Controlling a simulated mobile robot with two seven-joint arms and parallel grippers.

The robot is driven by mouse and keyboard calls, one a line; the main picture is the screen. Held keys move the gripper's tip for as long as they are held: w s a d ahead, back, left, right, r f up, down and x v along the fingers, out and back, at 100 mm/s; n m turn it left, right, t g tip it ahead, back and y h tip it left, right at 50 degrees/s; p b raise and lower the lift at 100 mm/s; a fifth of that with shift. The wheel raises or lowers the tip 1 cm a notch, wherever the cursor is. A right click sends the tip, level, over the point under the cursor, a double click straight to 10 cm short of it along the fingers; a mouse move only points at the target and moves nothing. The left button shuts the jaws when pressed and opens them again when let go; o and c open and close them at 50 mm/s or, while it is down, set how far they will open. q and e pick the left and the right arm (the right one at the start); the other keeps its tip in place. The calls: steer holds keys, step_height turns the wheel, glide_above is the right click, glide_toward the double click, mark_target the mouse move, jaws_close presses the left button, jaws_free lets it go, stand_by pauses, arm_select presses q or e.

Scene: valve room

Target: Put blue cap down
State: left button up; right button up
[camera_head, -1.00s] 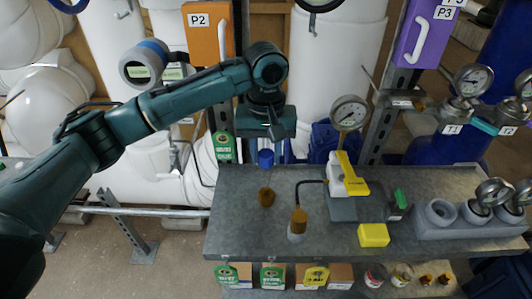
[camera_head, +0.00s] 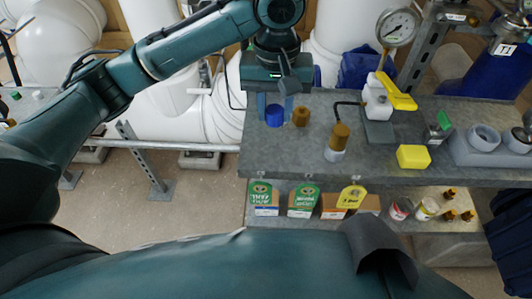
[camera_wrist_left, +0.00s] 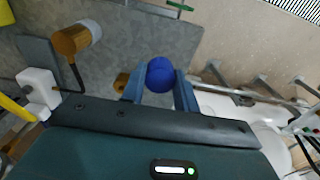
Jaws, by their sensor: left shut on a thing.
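My left gripper (camera_head: 275,108) points down over the left end of the grey metal bench and is shut on the blue cap (camera_head: 275,117). In the left wrist view, the blue cap (camera_wrist_left: 160,74) sits between the two fingertips (camera_wrist_left: 160,85). The cap is at or just above the bench top; I cannot tell whether it touches. A brown cap (camera_head: 301,117) stands close to its right, and in the left wrist view it is partly hidden behind a finger (camera_wrist_left: 122,82). My right gripper is not in view.
The bench (camera_head: 262,152) also bears a brown-and-white bottle with a bent tube (camera_head: 338,140), a gauge with a yellow lever (camera_head: 396,90) and a yellow block (camera_head: 413,157). Boxes with green tags (camera_head: 303,199) stand on the shelf below. A rail (camera_head: 180,145) runs left of the bench.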

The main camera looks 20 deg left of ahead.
mark_target(274, 152)
arm_select(q)
step_height(274, 152, down, 9)
steer(key=shift+f+b, duration=0.1)
steer(key=shift+b, duration=0.4)
steer(key=shift+f, duration=0.1)
steer(key=o, duration=0.8)
steer(key=shift+f, duration=0.1)
steer(key=shift+o, duration=0.2)
